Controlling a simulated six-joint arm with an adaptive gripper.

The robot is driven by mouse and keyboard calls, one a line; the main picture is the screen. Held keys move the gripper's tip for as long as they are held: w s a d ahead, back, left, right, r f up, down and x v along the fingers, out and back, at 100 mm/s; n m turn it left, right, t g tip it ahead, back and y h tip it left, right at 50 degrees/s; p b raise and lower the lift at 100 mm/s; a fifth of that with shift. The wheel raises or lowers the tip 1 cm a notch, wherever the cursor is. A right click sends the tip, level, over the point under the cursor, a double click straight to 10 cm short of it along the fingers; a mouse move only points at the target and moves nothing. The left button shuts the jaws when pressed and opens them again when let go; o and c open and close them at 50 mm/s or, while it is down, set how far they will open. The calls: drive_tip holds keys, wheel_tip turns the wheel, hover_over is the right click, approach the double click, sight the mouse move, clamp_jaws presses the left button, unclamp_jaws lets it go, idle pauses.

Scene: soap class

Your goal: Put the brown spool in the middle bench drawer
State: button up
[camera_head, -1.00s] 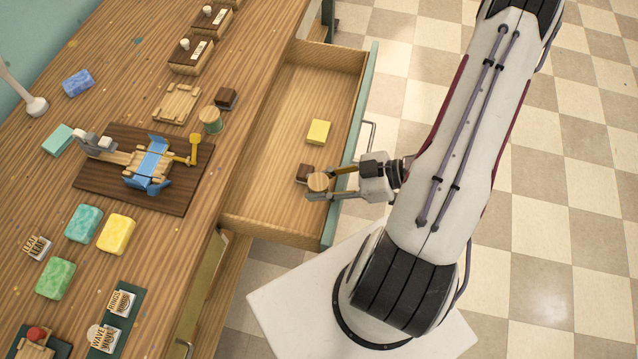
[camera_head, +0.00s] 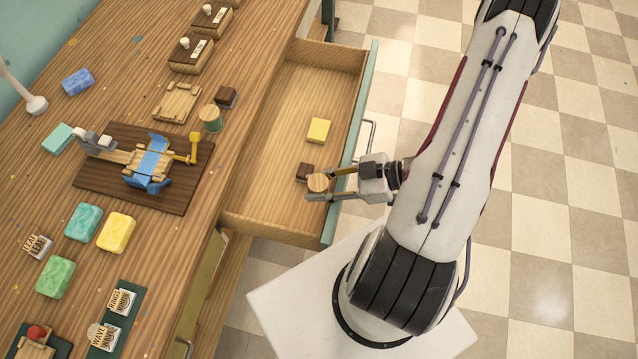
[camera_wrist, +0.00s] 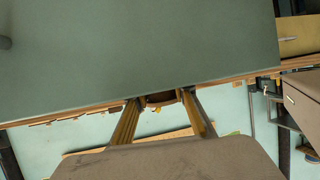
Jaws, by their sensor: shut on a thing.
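The spool (camera_head: 317,182) shows a round, light wooden top in the head view. My gripper (camera_head: 320,184) is shut on it, with one finger on each side. The held spool is over the near part of the open bench drawer (camera_head: 275,205); its height above the drawer floor is hard to judge. In the wrist view, my gripper's fingers (camera_wrist: 163,115) close around the spool, whose brown side (camera_wrist: 161,98) shows between the tips.
A yellow block (camera_head: 319,131) lies farther back in the drawer. The drawer's far part and left side are bare. The drawer front (camera_head: 353,140) rises on the right.

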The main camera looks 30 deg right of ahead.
drive_tip(key=shift+f, duration=0.15)
drive_tip(key=o, duration=1.2)
drive_tip(key=shift+d+r, duration=0.15)
drive_tip(key=shift+r, duration=0.55)
drive_tip(key=shift+v, duration=5.9)
drive_tip(key=shift+r, duration=0.1)
